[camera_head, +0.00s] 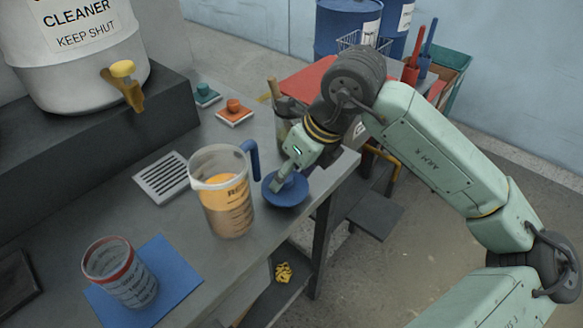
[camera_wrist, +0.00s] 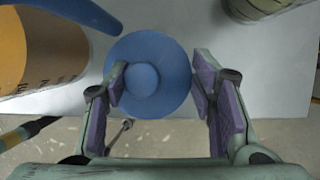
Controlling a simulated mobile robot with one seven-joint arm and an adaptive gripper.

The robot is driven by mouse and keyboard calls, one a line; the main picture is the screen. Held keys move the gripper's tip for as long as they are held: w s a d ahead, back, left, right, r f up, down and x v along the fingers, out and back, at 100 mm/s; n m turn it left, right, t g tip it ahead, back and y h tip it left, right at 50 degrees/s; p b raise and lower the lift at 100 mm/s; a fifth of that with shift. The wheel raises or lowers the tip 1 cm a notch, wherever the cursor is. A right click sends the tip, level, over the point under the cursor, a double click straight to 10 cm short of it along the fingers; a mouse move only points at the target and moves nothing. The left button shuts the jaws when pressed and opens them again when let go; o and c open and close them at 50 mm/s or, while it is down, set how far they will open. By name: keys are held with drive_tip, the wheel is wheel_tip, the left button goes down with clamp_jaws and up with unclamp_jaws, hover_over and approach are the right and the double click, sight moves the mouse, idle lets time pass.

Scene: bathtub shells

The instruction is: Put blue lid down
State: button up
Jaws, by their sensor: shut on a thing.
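The blue lid (camera_head: 286,194) is a shallow round disc with a knob, close to the front edge of the grey bench, right of the measuring jug. My gripper (camera_head: 284,178) comes down on its top and is shut on it. In the wrist view the lid (camera_wrist: 165,55) and its round knob show between the purple finger pads of my gripper (camera_wrist: 160,90). The left pad is close against the knob; the right pad is at the lid's rim. I cannot tell whether the lid's underside touches the bench.
A clear jug (camera_head: 228,205) with orange contents and a blue handle stands just left of the lid. A glass with red rim (camera_head: 120,273) stands on a blue mat (camera_head: 176,272). A vent plate (camera_head: 160,175), a utensil holder (camera_head: 284,125) and the bench edge are nearby.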

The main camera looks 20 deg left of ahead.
drive_tip(key=shift+f+b, duration=0.35)
drive_tip(key=shift+b, duration=0.1)
drive_tip(key=shift+f+b, duration=0.3)
drive_tip(key=shift+b, duration=0.25)
drive_tip(key=o, duration=1.1)
drive_tip(key=shift+r, duration=0.15)
drive_tip(key=shift+d+r+p, duration=0.1)
drive_tip(key=shift+r+p, duration=0.8)
drive_tip(key=shift+p, duration=0.25)
drive_tip(key=b+v, duration=0.2)
drive_tip(key=v, duration=0.9)
drive_tip(key=shift+s+r, duration=0.1)
